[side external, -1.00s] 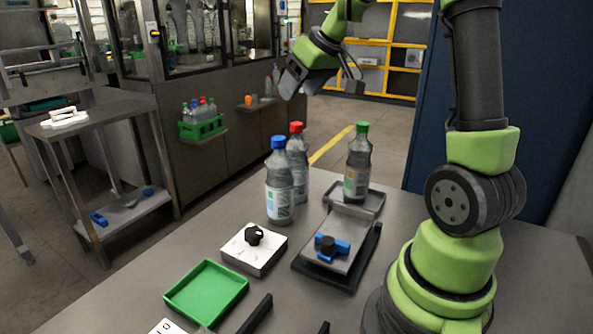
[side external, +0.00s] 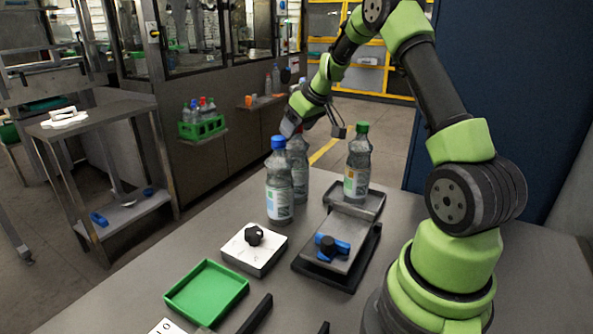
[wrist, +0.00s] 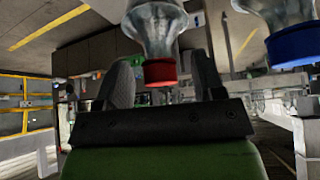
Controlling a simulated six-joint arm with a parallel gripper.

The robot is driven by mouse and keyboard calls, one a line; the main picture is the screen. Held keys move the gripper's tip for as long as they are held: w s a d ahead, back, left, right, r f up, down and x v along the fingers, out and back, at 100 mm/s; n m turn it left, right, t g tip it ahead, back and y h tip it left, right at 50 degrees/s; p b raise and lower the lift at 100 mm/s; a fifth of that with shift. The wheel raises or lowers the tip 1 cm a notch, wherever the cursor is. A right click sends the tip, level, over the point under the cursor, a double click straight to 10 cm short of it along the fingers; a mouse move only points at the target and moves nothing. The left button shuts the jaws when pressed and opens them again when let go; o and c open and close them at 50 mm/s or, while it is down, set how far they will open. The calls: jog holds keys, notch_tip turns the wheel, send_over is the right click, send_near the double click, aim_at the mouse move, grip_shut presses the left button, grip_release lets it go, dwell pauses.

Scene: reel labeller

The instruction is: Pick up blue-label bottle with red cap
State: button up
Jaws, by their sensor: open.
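The red-capped bottle (side external: 299,168) stands upright on the table, partly behind the blue-capped bottle (side external: 279,185). Its label is mostly hidden, so I cannot tell its colour. Its red cap is covered by my gripper (side external: 292,128) in the side view. In the wrist view the scene is upside down, and the red cap (wrist: 160,72) shows between the two spread fingers of my gripper (wrist: 161,62). My gripper is open around the cap, and a gap shows on each side of it.
The blue cap (wrist: 292,46) is close beside my gripper. A green-capped bottle (side external: 357,170) stands at the right on a grey fixture (side external: 376,201). A white box with a black knob (side external: 254,249) and an empty green tray (side external: 206,292) lie nearer the camera.

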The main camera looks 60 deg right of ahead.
jog(key=shift+w+f, duration=0.25)
jog(key=shift+f, duration=0.05)
grip_shut()
jog(key=shift+r, duration=0.15)
